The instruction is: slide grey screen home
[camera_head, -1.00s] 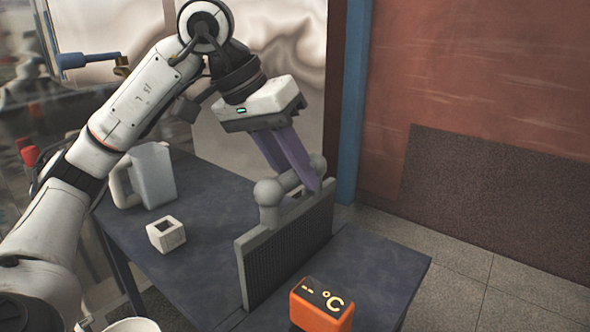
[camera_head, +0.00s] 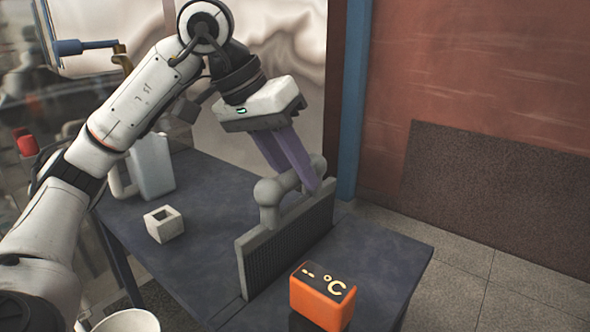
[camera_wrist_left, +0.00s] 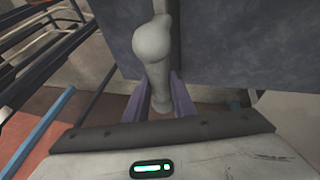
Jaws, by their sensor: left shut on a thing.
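The grey screen (camera_head: 286,241) is an upright ribbed panel with a rounded bar handle (camera_head: 268,192) along its top. It stands across the dark table, in or at a narrow slot line whose depth I cannot make out. My left gripper (camera_head: 308,186) has purple fingers and is shut on the handle near its far end. In the left wrist view the fingers (camera_wrist_left: 161,100) sit on either side of the grey handle (camera_wrist_left: 153,55). My right gripper is not in view.
An orange temperature box (camera_head: 322,296) stands close to the right of the screen. A small pale block with a square hole (camera_head: 164,224) and a translucent jug (camera_head: 153,166) stand on the table (camera_head: 215,200) to the left. A white round container (camera_head: 128,321) is at the bottom left.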

